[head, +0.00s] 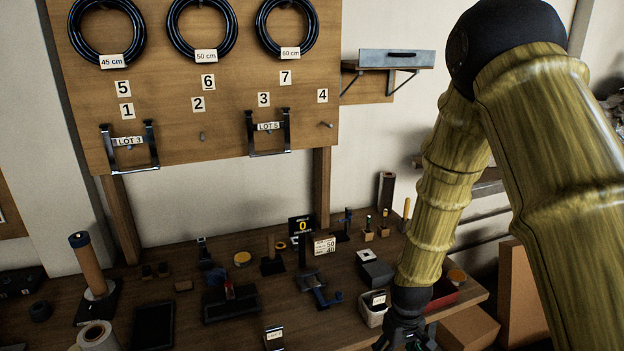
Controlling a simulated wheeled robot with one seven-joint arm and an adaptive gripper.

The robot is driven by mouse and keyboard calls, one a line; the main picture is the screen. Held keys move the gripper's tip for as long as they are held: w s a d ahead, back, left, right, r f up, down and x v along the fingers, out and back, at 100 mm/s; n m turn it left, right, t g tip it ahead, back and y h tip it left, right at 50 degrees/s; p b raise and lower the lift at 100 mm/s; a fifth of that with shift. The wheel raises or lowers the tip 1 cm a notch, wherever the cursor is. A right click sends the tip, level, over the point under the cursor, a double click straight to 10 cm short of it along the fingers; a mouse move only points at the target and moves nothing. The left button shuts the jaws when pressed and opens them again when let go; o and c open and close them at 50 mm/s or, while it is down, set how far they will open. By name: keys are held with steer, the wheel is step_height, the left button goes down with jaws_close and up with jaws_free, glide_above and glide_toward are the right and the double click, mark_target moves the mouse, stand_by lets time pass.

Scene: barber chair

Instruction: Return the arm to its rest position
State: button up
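My arm comes down from the upper right of the head view, its links covered in a yellow-green bamboo-like surface with dark joints. My gripper (406,338) is at the bottom edge, partly cut off by the frame, over the front right part of the wooden workbench (262,322). It is dark, and its fingers cannot be made out well enough to tell open from shut. A small white container (372,313) stands just left of the gripper; I cannot tell whether they touch.
Several small tools and blocks crowd the workbench. A wooden pegboard (230,85) with black coils and two metal frames rises behind it. A grey box (397,58) sits on a wall shelf. Cardboard boxes (468,328) stand at the lower right. Some bare bench shows front centre.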

steer(key=s+d+f+m, duration=0.1)
steer(key=s+f, duration=1)
steer(key=s, duration=0.4)
steer(key=s+d+f+m+b, duration=0.1)
steer(key=s+f+m, duration=0.1)
steer(key=s+f, duration=0.9)
steer(key=s, duration=0.4)
steer(key=shift+m, duration=0.3)
steer(key=shift+w, duration=0.1)
